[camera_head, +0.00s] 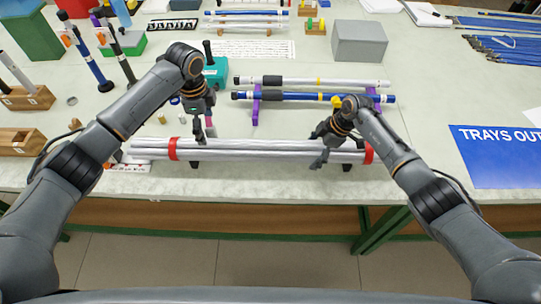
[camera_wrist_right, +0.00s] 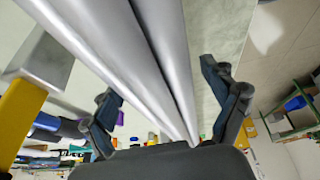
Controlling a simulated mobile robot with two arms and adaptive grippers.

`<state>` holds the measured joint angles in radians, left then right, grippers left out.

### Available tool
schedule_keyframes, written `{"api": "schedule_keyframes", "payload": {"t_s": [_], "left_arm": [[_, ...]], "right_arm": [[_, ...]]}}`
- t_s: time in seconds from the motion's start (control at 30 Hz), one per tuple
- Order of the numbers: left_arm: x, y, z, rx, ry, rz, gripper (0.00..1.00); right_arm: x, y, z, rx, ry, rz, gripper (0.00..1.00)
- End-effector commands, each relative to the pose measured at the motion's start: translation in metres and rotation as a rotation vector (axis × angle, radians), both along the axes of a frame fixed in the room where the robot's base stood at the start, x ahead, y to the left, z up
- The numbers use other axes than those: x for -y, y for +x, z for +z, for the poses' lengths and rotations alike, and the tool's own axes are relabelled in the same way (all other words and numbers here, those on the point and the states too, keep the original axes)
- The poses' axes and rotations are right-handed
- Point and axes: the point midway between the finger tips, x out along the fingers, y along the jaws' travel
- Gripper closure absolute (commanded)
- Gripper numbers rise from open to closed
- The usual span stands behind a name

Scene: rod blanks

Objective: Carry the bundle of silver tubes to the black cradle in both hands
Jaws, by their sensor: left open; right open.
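The bundle of silver tubes (camera_head: 255,150) lies along the front edge of the table, with a red band near its left part and another at its right end. Small dark supports (camera_head: 195,165) show under it; I cannot tell whether they are the black cradle. My left gripper (camera_head: 204,136) is open over the left part of the bundle, its fingers pointing down. My right gripper (camera_head: 322,153) is open at the right part. In the right wrist view, the silver tubes (camera_wrist_right: 135,65) run between the spread fingers of the right gripper (camera_wrist_right: 170,110), with no clear grip.
Behind the bundle, a silver rod (camera_head: 345,83) and a blue rod (camera_head: 300,97) lie on purple holders (camera_head: 256,105). A grey box (camera_head: 358,42) stands farther back. A blue sign (camera_head: 495,155) lies at the right. The table's front edge is close to the bundle.

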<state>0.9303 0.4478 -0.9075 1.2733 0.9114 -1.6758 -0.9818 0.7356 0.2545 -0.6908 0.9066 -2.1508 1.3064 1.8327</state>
Motion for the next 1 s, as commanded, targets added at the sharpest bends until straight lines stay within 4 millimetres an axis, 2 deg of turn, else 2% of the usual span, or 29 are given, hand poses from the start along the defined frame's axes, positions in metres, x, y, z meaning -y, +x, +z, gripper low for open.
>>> {"api": "schedule_keyframes", "payload": {"t_s": [0.17,0.6,0.8,1.0], "left_arm": [[0.0,0.0,0.004,0.0,0.0,0.0,0.14],[0.0,0.0,0.004,0.0,0.0,0.0,0.14],[0.0,0.0,0.004,0.0,0.0,0.0,0.14],[0.0,0.0,0.004,0.0,0.0,0.0,0.14]], "right_arm": [[0.007,0.001,0.013,0.003,-0.001,0.0,0.14],[0.039,-0.001,0.094,0.002,-0.001,0.0,0.14],[0.045,-0.002,0.109,0.0,0.0,0.0,0.14],[0.046,-0.002,0.111,0.0,0.0,-0.001,0.14]]}}
